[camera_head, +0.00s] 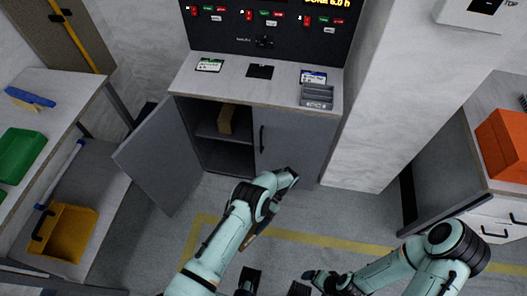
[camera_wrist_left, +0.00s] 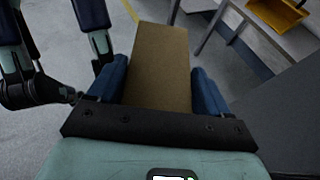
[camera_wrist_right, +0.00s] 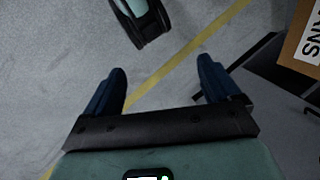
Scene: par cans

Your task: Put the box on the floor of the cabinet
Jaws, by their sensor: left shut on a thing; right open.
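My left gripper (camera_wrist_left: 158,82) is shut on a brown box (camera_wrist_left: 158,55), with a blue finger on each side of it. In the head view a small part of this box (camera_head: 250,239) shows beside my left arm, in front of the cabinet; the fingers are hidden there. The grey cabinet (camera_head: 295,148) has its left door (camera_head: 160,152) swung open and its right door shut. Inside, a shelf stands above a dark cabinet floor (camera_head: 228,158). Another tan box (camera_head: 225,118) is on the shelf. My right gripper (camera_wrist_right: 162,88) is open and empty above the floor.
The counter (camera_head: 235,82) above the cabinet holds cards and a grey tray (camera_head: 317,95). A workbench with a green bin (camera_head: 20,152) and a yellow bin (camera_head: 68,232) stands left. An orange bin (camera_head: 503,143) sits right. A lettered carton (camera_wrist_right: 300,38) shows in the right wrist view.

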